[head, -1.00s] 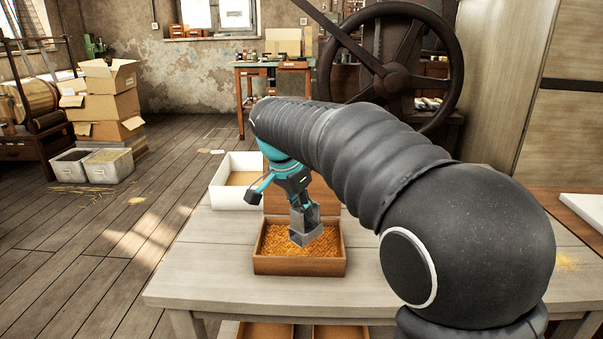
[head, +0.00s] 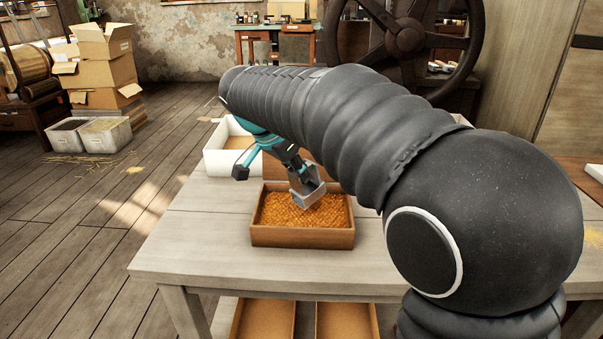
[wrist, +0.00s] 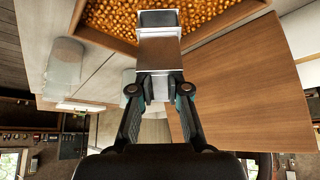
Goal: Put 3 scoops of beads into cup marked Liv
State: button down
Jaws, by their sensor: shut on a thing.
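My gripper (head: 298,178) is shut on a grey metal scoop (head: 308,194); the wrist view shows the fingers (wrist: 160,88) closed on the scoop's handle (wrist: 159,55). The scoop is tilted at the beads (head: 298,209), in the back part of a brown wooden box. I cannot tell whether it touches the beads or holds any. The orange-gold beads also show in the wrist view (wrist: 105,18). A clear cup (wrist: 65,62) stands at the left in the wrist view. Another clear shape is partly hidden behind the gripper. No name on a cup is readable.
The bead box (head: 302,238) sits on a pale wooden table (head: 195,235). A white-walled tray (head: 214,160) stands behind it at left. A wooden board (wrist: 245,80) lies beside the box in the wrist view. My arm hides the table's right side. The table's left front is bare.

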jog(key=shift+s+a+f+b, duration=0.1)
jog(key=shift+f+b, duration=0.3)
jog(key=shift+f, duration=0.05)
jog(key=shift+s+a+f+b, duration=0.1)
jog(key=shift+f+b, duration=0.3)
jog(key=shift+s+a+f+b, duration=0.25)
jog(key=shift+f+b, duration=0.4)
jog(key=shift+f, duration=0.05)
jog(key=shift+s+a+f+b, duration=0.25)
jog(key=shift+f+b, duration=0.4)
